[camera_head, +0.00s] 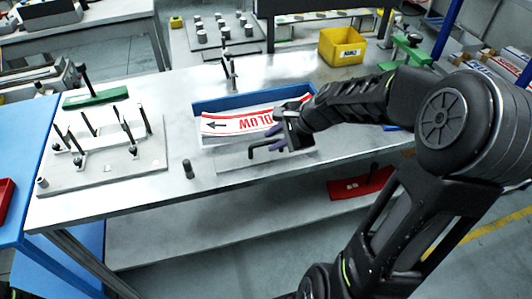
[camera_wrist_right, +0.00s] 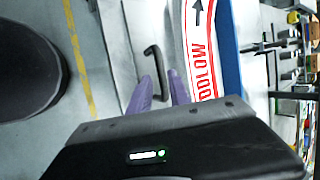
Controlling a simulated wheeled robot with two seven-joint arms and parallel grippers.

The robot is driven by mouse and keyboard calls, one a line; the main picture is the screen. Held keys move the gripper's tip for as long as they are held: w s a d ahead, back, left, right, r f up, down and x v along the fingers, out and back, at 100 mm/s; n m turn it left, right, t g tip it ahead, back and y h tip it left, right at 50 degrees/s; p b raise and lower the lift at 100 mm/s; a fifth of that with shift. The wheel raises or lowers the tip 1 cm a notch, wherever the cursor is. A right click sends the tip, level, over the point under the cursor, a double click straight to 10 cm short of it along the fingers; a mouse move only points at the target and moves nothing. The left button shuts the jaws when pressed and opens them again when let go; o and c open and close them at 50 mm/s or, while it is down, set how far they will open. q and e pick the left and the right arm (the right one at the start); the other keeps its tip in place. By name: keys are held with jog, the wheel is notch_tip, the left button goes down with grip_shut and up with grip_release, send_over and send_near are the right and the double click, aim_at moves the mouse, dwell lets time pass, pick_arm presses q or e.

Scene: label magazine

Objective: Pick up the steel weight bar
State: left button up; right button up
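A black bent handle (camera_head: 262,147) stands on a flat pale steel strip (camera_head: 240,164) along the front of the label magazine; this looks like the steel weight bar. My right gripper (camera_head: 274,138) is over the magazine's front side, close to the handle. I cannot tell whether one touches the handle. The magazine (camera_head: 225,103) is a blue-walled tray holding white labels with red print (camera_head: 243,124). My left gripper is not in view.
A plate with upright pins (camera_head: 100,170) stands at the left of the metal table. A small dark cylinder (camera_head: 188,169) stands left of the magazine. A yellow bin (camera_head: 342,46) is behind, and a red tray (camera_head: 362,184) is on the lower shelf.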

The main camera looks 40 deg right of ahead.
aim_at(267, 142)
jog(key=x, duration=0.4)
jog(key=shift+w+f, duration=0.2)
jog(key=shift+w, duration=0.1)
jog(key=shift+c, duration=0.3)
grip_shut()
dwell(1.1)
jog(key=shift+w+r, duration=0.1)
jog(key=shift+r, duration=0.05)
